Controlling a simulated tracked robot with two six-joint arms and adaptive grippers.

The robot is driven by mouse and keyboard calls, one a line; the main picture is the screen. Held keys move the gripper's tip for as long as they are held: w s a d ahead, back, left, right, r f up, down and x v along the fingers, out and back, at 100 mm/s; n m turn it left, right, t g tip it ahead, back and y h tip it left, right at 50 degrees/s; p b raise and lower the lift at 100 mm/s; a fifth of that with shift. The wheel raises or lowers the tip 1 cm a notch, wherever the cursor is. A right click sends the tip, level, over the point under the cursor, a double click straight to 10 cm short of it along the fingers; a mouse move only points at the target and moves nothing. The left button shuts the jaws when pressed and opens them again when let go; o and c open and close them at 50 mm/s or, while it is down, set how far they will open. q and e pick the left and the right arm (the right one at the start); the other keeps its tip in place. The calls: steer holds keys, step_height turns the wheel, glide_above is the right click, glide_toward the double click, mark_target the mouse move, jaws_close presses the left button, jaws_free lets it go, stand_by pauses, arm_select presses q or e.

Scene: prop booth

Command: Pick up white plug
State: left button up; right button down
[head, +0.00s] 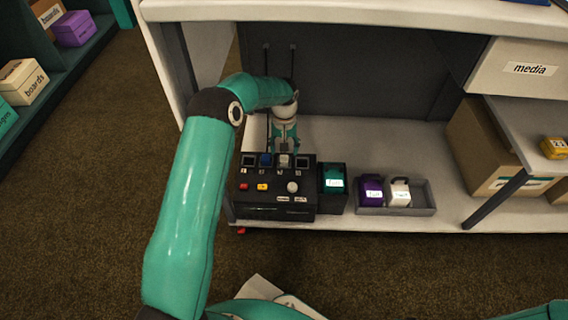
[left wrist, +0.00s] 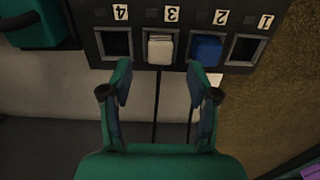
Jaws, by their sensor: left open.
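A small white plug (left wrist: 160,50) sits in the slot marked 3 of a black panel box (head: 275,206). In the head view the white plug (head: 283,161) shows just below my left gripper (head: 285,147). In the left wrist view my left gripper (left wrist: 161,82) is open, its fingers apart with nothing between them. The white plug lies just beyond the fingertips, roughly centred between them. A blue plug (left wrist: 206,50) sits beside it in slot 2, which also shows in the head view (head: 266,160). Slots 1 and 4 look empty. My right gripper is not in view.
Right of the panel stand a teal block (head: 333,180) in a dark holder and a grey tray (head: 423,198) with a purple block (head: 371,189) and a white block (head: 399,193). Two dark cables run behind the panel. Shelf boards close the space above.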

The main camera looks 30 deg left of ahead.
arm_select(q)
step_height(320, 180, down, 4)
steer(key=shift+s+f+b, duration=0.1)
steer(key=shift+f+b, duration=0.15)
steer(key=shift+b, duration=0.9)
steer(key=shift+r, duration=0.1)
jaws_close()
